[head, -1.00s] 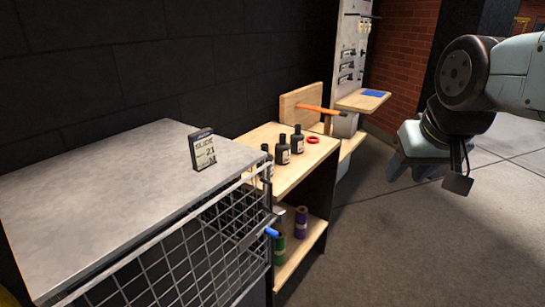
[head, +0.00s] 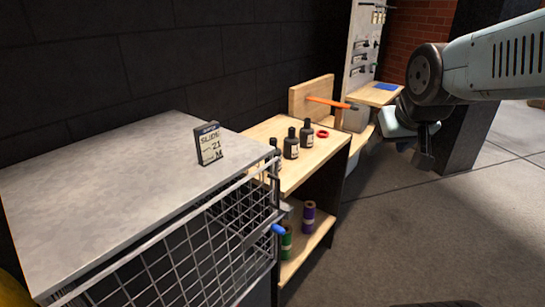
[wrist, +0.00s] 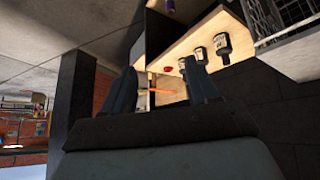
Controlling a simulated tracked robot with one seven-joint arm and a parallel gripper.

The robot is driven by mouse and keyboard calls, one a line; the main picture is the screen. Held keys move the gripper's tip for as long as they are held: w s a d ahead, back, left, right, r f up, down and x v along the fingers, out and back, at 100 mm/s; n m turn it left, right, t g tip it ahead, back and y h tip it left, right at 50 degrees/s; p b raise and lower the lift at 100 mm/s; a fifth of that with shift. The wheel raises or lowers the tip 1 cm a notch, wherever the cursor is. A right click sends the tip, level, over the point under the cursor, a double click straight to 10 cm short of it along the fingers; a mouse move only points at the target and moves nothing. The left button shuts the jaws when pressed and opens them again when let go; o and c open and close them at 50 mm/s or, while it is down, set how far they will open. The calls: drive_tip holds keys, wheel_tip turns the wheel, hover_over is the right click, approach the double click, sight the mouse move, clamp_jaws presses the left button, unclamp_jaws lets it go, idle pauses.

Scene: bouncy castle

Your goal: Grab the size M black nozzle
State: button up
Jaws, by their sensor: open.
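Several small black nozzle-like pieces (head: 358,70) hang in rows on a pale upright panel (head: 361,35) at the back in the head view. Their size marks are too small to read, so I cannot tell which is M. A dark card (head: 209,144) reading "SLIDE", "21" and "M" stands on the grey tabletop. My gripper (wrist: 158,80) is open and empty in the wrist view, its two fingers apart. In the head view it is at the right, in front of the shelf below the panel and apart from the nozzles; its fingertips are not clear there.
A wooden shelf unit (head: 320,155) holds dark bottles (head: 291,145), a red ring (head: 322,133) and an orange-handled tool (head: 330,102), with green and purple rolls (head: 309,215) below. A wire mesh (head: 200,240) fronts the grey table (head: 110,180). Floor (head: 430,230) at right is clear.

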drive_tip(key=w+a+f+n+t, duration=0.2)
drive_tip(key=w+f, duration=0.2)
drive_tip(key=w, duration=0.8)
drive_tip(key=n+t+y, duration=0.3)
drive_tip(key=t+y, duration=0.3)
drive_tip(key=y, duration=0.3)
approach(275, 144)
drive_tip(key=shift+x, duration=5.85)
clamp_jaws()
